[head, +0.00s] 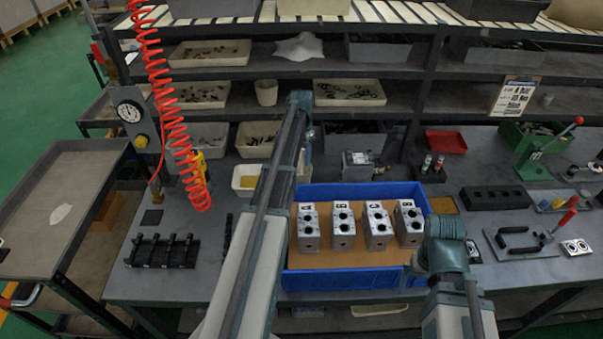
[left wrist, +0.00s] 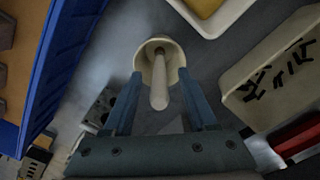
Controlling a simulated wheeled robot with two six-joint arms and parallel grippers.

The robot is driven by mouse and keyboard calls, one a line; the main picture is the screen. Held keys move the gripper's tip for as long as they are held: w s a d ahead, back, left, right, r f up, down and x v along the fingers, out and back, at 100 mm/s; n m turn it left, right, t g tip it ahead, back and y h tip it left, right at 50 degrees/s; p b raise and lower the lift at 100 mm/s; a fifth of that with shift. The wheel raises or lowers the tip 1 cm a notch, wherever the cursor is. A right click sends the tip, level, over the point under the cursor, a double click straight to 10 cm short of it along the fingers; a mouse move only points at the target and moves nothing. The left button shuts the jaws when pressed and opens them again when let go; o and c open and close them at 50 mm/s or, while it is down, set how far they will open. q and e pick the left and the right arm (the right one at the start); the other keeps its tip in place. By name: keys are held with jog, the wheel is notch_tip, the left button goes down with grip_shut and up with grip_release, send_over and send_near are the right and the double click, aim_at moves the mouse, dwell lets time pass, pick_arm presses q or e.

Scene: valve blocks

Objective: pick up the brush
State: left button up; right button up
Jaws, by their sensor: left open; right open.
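The brush (left wrist: 159,88) shows in the left wrist view as a pale, rounded handle standing in a cream cup-shaped holder (left wrist: 150,52). My left gripper (left wrist: 161,76) is open, with one blue-grey finger on each side of the handle. I cannot tell whether either finger touches it. In the head view my left arm reaches up over the bench and hides most of the brush and gripper. My right gripper (head: 411,268) is small and partly hidden by its own wrist, at the front right corner of the blue tray.
A blue tray (head: 335,281) holds several valve blocks (head: 343,228) marked with letters. A cream bin of black parts (left wrist: 240,92) lies right of the holder in the left wrist view. A shallow white tray with yellow content (left wrist: 222,22) lies above it. Shelves (head: 285,92) stand behind.

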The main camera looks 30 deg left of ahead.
pick_arm(q)
jog(key=shift+f, duration=0.5)
jog(key=shift+r, duration=0.1)
jog(key=shift+c, duration=0.3)
pick_arm(e)
jog(key=shift+f, duration=0.4)
pick_arm(q)
grip_shut()
